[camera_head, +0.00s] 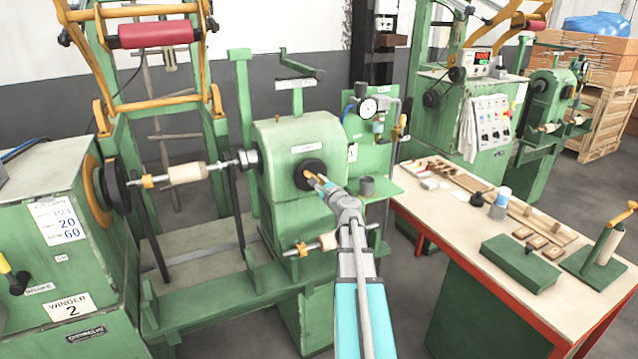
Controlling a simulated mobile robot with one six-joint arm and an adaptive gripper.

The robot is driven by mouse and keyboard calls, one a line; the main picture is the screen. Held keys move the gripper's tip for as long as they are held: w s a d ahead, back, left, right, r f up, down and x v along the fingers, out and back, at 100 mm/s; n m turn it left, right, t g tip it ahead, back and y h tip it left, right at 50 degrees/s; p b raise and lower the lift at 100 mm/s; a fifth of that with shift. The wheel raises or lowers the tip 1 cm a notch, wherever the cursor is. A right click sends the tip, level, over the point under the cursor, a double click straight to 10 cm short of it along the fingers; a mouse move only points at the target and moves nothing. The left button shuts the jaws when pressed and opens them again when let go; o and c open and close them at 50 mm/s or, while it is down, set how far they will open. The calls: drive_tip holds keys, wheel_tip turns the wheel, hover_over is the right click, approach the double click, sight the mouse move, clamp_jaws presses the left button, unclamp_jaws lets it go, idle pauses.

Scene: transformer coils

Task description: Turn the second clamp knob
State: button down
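A green winder tailstock (275,150) stands in the middle of the view. On its front face is a round black knob or disc (303,172), partly covered by my gripper. My gripper (317,181) is at this black part, with its tips over or against it. Contact and finger opening are too small to tell. Two small orange clamp pieces show: one (148,181) on the upper shaft near the left headstock, one (302,249) on the lower rod below my gripper. I cannot tell which part is the second clamp knob.
A wooden roller (187,173) sits on the upper shaft. A pressure gauge (368,106) and hoses are right of the tailstock. A workbench (440,205) with tools, a green box (521,262) and wooden pieces stands at the right. Grey floor shows between.

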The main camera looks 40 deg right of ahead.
drive_tip(key=m, duration=0.4)
drive_tip(key=a+m, duration=0.1)
drive_tip(key=shift+f+m, duration=0.3)
drive_tip(key=shift+m, duration=0.1)
drive_tip(key=c, duration=0.6)
unclamp_jaws()
drive_tip(key=shift+w, duration=0.1)
drive_tip(key=shift+o, duration=0.2)
drive_tip(key=shift+d, duration=0.1)
drive_tip(key=v, duration=1.2)
